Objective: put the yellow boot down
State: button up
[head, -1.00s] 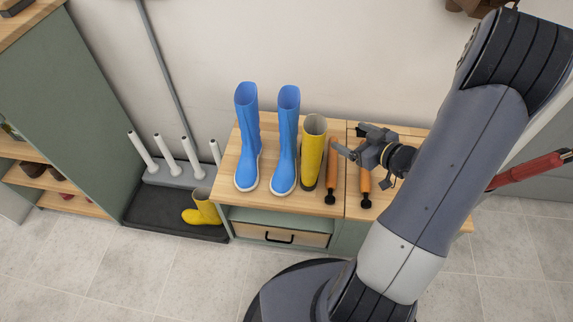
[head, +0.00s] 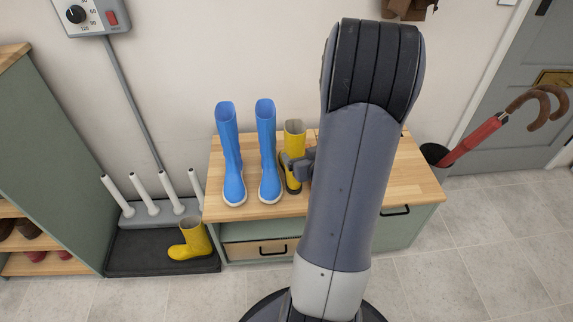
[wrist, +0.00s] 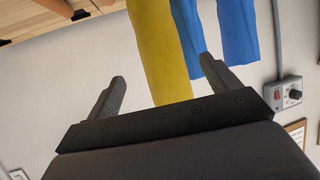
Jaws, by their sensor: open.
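A yellow boot (head: 294,133) stands upright on the wooden bench top, right of two blue boots. It also shows in the wrist view (wrist: 160,45), upside down. My gripper (wrist: 162,70) is open, and the boot's shaft appears between its two fingers there. In the head view my gripper (head: 291,161) is at the shaft, overlapping its lower part. I cannot tell whether a finger touches it. A second yellow boot (head: 192,240) stands on the black tray (head: 135,258) on the floor, at the left.
The blue boots (head: 232,155) (head: 268,150) stand close to the left. White pegs (head: 143,193) rise behind the tray. My arm hides part of the bench (head: 412,180), whose right end looks clear. A red umbrella (head: 472,138) leans in a dark bin (head: 434,154) at the right.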

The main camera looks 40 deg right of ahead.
jog(key=x, duration=0.4)
jog(key=b+x, duration=0.1)
jog(key=x, duration=0.1)
jog(key=shift+w+d+r, duration=0.15)
jog(key=shift+w+r, duration=0.1)
jog(key=shift+w, duration=0.15)
jog(key=c, duration=1.7)
jog(key=shift+r, duration=0.1)
grip_shut()
jog(key=shift+r, duration=0.15)
